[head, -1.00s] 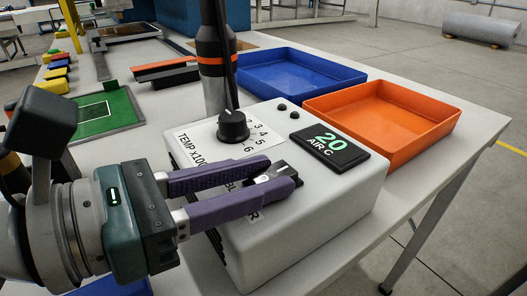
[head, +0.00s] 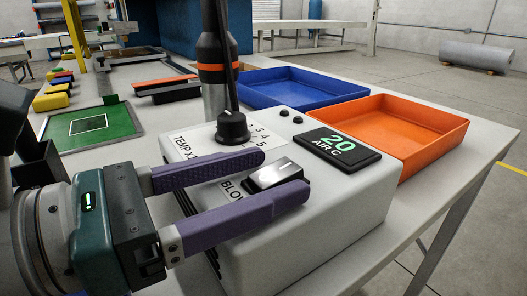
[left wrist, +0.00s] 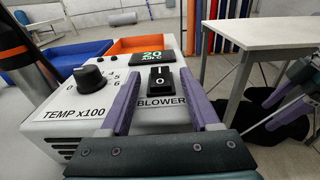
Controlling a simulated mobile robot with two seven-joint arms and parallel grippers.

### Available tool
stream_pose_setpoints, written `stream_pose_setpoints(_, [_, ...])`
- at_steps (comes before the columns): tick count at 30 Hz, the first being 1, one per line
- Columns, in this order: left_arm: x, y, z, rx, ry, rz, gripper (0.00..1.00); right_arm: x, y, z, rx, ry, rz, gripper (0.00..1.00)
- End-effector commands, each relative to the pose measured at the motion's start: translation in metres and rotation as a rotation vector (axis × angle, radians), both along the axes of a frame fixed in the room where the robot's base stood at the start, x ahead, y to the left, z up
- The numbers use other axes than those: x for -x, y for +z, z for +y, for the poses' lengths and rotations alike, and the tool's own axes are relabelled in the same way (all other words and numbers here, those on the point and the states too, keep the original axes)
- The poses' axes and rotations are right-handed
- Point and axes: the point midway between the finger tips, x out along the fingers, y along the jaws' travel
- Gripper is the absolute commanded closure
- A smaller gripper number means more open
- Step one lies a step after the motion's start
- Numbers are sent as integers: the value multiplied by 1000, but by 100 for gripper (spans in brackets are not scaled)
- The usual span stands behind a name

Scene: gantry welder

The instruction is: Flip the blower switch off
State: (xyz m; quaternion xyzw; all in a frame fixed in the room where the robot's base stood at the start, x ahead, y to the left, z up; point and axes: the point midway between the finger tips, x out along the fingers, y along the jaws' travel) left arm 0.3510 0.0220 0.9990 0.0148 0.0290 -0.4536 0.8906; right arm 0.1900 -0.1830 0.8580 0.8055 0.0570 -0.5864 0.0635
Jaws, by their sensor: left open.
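The blower switch (head: 274,174) is a black rocker with a shiny top, set in the white control box (head: 330,215) beside the BLOWER label. In the left wrist view the switch (left wrist: 160,79) shows an I mark at the far end and an O mark at the near end; I cannot tell surely which end is pressed. My left gripper (head: 283,172) is open, with one purple finger on each side of the switch and nothing held between them. Purple finger-like parts at the right of the left wrist view look like my right gripper (left wrist: 277,114); its opening is unclear.
A temperature knob (head: 233,127) and a display reading 20 AIR C (head: 338,146) are on the box. The blower tube (head: 215,70) stands behind. A blue tray (head: 300,87) and an orange tray (head: 400,130) lie beyond. A green mat (head: 92,128) is at left.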

Motion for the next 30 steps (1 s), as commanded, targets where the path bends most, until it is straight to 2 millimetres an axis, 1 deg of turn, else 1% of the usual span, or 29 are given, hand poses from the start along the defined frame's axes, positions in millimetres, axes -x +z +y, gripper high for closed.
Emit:
stream_pose_setpoints(5, [0, 0, 0, 0, 0, 0, 38, 0, 0, 0, 0, 0, 0, 26])
stream_pose_setpoints(8, [3, -2, 6, -2, 1, 1, 38, 0, -3, 0, 0, 0, 0, 26])
stream_pose_setpoints(11, [13, -3, 17, -2, 0, 3, 38, 0, -10, 0, 0, 0, 0, 26])
stream_pose_setpoints(14, [25, -5, 34, -5, 1, 3, 38, 0, -22, 0, 0, 0, 0, 26])
stream_pose_setpoints(18, [41, -3, 55, -3, 1, 5, 38, 0, -37, 0, -1, -1, 0, 26])
stream_pose_setpoints(21, [48, 0, 66, -1, 1, 4, 38, 0, -44, 1, -1, -1, 0, 26])
stream_pose_setpoints(24, [53, 2, 73, 0, 2, 3, 38, 0, -48, 1, -1, -1, 0, 26])
stream_pose_setpoints(30, [58, 6, 80, 1, 0, 1, 38, 0, -52, 0, -2, -2, 0, 26])
